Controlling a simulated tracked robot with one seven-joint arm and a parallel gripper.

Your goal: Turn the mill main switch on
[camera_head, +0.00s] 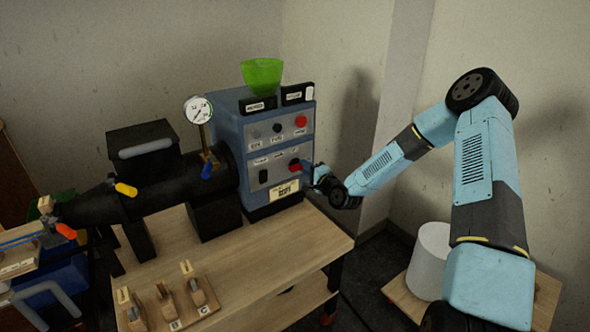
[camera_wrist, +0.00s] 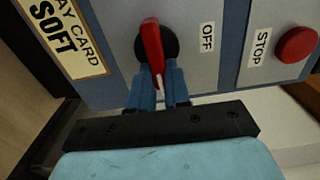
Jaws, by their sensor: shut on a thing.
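The mill main switch (camera_wrist: 152,52) is a red lever on a round black base. It is on the lower panel of the blue-grey control box, beside a label reading OFF (camera_wrist: 207,38). In the head view the red switch (camera_head: 295,165) shows at the lower right of the box's front. My gripper (camera_wrist: 162,82) is shut on the red lever, with its blue fingers on either side of the lever's lower end. In the head view my gripper (camera_head: 308,170) is at the panel, and its fingers are too small to make out there.
A red STOP button (camera_wrist: 297,44) sits close to the right of the switch in the wrist view. The control box (camera_head: 225,120) stands on a wooden table (camera_head: 290,250) with a black machine. A green bowl (camera_head: 262,74) is on top. A white cylinder (camera_head: 430,258) stands at right.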

